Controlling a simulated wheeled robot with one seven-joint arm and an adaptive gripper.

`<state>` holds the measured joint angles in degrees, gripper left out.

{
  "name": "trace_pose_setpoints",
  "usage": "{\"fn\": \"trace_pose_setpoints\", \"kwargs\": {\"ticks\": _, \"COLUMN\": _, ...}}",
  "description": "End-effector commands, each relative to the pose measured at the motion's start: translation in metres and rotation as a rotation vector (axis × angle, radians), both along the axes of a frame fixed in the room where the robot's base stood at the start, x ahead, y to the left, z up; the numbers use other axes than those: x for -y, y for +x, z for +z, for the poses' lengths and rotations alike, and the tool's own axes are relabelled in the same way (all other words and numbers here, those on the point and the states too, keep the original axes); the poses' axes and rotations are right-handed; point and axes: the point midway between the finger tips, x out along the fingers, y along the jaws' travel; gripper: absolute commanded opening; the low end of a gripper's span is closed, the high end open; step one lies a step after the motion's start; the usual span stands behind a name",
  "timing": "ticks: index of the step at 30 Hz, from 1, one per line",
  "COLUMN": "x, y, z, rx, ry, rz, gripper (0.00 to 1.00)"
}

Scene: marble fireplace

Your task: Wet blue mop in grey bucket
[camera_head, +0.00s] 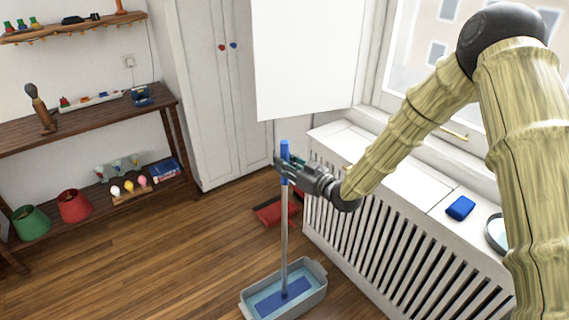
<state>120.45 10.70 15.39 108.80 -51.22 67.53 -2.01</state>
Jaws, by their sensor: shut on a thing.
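The mop stands nearly upright, with a blue grip (284,149) on top, a thin grey pole (284,225) and a flat blue head (283,293). Its head lies inside the grey bucket (316,295), a rectangular tub on the wooden floor with light blue water (262,304) in it. My gripper (284,166) is shut on the mop near the top of its pole, around the blue grip. The fingers hide part of the grip. I cannot tell whether the mop head touches the bucket's bottom.
A white slatted radiator cover (385,235) stands close to the right of the bucket, with a blue sponge (460,208) on top. A red dustpan-like object (275,211) lies on the floor behind. A wooden shelf (90,128) stands left. The floor left of the bucket is clear.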

Motion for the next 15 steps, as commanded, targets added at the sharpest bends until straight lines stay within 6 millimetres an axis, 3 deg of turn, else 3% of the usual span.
{"fn": "trace_pose_setpoints", "kwargs": {"ticks": 15, "x": -0.0002, "y": 0.0003, "z": -0.004, "rx": 0.002, "ry": 0.001, "rz": 0.0, "gripper": 0.0}}
